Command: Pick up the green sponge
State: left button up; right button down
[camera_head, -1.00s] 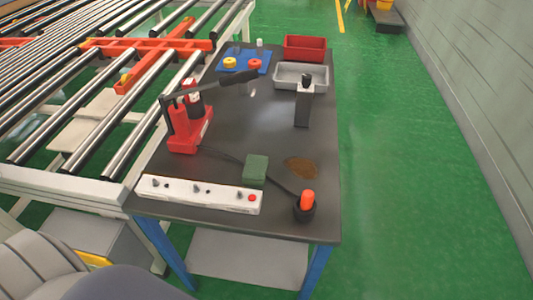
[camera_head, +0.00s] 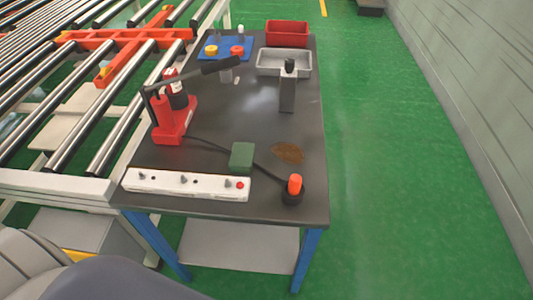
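The green sponge (camera_head: 241,157) is a dark green block on the dark table (camera_head: 225,115), near its front edge. It sits just behind the right end of a white control strip (camera_head: 187,184). A dark cable passes by it. Neither of my grippers is in view. A grey rounded part of my own body fills the bottom left corner.
Near the sponge are a red-orange knob on a black base (camera_head: 293,189) and a brown stain (camera_head: 288,152). A red tool with a dark lever (camera_head: 172,118), a grey bottle (camera_head: 287,90), a grey tray (camera_head: 262,69) and a red bin (camera_head: 287,38) stand farther back. Green floor is clear on the right.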

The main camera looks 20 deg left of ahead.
aim_at(242, 158)
jog(key=i+l+u, duration=0.15)
jog(key=l+u, duration=0.25)
jog(key=l, duration=0.15)
jog(key=l+u, duration=0.4)
jog(key=l, duration=0.15)
jog(key=l+u, duration=0.4)
jog(key=l, duration=0.2)
